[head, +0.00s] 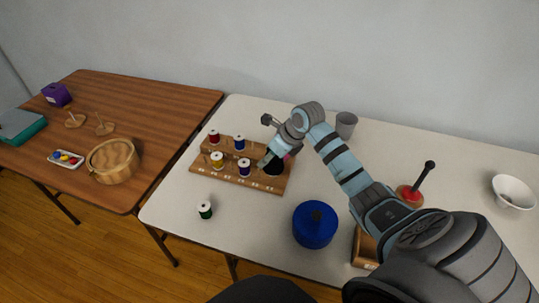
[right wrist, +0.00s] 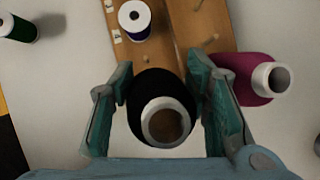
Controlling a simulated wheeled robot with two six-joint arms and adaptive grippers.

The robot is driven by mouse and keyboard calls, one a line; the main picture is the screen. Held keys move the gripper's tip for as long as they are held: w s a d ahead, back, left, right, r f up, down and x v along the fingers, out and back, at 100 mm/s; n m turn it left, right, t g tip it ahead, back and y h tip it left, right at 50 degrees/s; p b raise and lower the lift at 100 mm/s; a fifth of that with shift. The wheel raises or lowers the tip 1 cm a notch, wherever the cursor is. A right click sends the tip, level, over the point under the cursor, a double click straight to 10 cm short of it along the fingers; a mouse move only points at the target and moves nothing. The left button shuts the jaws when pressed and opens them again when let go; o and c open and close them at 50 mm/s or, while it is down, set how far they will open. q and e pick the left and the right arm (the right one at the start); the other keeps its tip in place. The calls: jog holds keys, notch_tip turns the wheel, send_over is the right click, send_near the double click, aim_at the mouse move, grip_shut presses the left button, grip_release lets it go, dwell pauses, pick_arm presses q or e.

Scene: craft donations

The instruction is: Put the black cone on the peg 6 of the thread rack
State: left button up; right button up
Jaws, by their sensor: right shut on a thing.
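The black cone (right wrist: 160,105) is between the fingers of my right gripper (right wrist: 163,98), which is shut on it. Its pale tube end faces the wrist camera. In the head view the black cone (head: 273,168) is at the right end of the wooden thread rack (head: 232,177), partly covered by my right gripper (head: 270,161). The rack also shows in the right wrist view (right wrist: 175,45), with bare pegs just beyond the cone. I cannot tell whether the cone touches a peg. The rack's number labels are too small to read. My left gripper is not in view.
Several spools stand on the rack, including a navy one (right wrist: 135,18). A magenta cone (right wrist: 240,75) is right beside the held cone. A green spool (head: 205,210), a blue lidded pot (head: 314,228) and a grey cup (head: 346,125) stand around the rack.

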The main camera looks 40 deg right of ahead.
jog(key=shift+f+b, duration=1.35)
jog(key=shift+f, duration=0.5)
jog(key=o, duration=1.4)
